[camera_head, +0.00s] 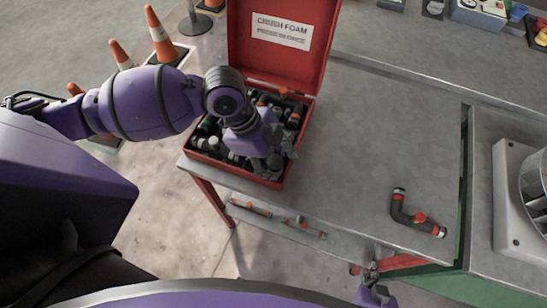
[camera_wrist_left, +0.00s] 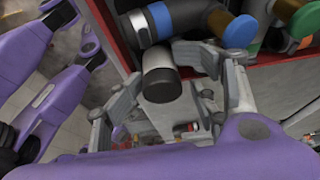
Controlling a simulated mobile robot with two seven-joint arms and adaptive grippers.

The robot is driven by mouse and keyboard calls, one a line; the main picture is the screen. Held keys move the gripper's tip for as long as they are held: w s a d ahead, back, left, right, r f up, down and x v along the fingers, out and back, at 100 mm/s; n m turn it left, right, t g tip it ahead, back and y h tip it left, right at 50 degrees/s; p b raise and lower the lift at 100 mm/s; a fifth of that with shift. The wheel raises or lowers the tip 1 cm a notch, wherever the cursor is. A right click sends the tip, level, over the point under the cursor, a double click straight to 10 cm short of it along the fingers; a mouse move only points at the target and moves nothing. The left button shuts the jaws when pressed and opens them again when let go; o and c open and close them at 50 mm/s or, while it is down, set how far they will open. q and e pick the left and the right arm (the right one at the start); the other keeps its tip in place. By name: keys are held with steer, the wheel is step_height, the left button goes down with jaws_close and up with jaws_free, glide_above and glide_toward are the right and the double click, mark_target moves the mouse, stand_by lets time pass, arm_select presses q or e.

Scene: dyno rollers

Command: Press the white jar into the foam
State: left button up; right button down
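The foam case is a red box (camera_head: 238,173) with its lid up and a label reading "CRUSH FOAM". Dark and coloured cylindrical pieces crowd its inside, hiding most of the foam. My left gripper (camera_head: 272,160) is low over the box's front right part. In the left wrist view its fingers (camera_wrist_left: 165,82) stand apart. A white-ended cylinder with a black band (camera_wrist_left: 162,85), possibly the white jar, shows between them; I cannot tell whether they touch it. My right gripper (camera_head: 370,270) is at the bottom, near the table's front edge; its finger opening is unclear.
A black and red elbow pipe (camera_head: 415,215) lies on the grey table (camera_head: 385,120), whose middle is clear. A shelf (camera_head: 280,226) below holds several small parts. Orange cones (camera_head: 160,38) stand at the left. A grey machine (camera_head: 515,195) is at the right.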

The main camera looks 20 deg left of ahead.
arm_select(q)
steer(key=shift+s+a+f, duration=0.25)
steer(key=shift+f, duration=0.2)
steer(key=shift+s+a+r, duration=0.1)
steer(key=shift+a+r, duration=0.15)
steer(key=shift+w+r, duration=0.15)
steer(key=shift+w, duration=0.05)
steer(key=shift+r, duration=0.25)
steer(key=v, duration=1.1)
steer(key=shift+r, duration=0.2)
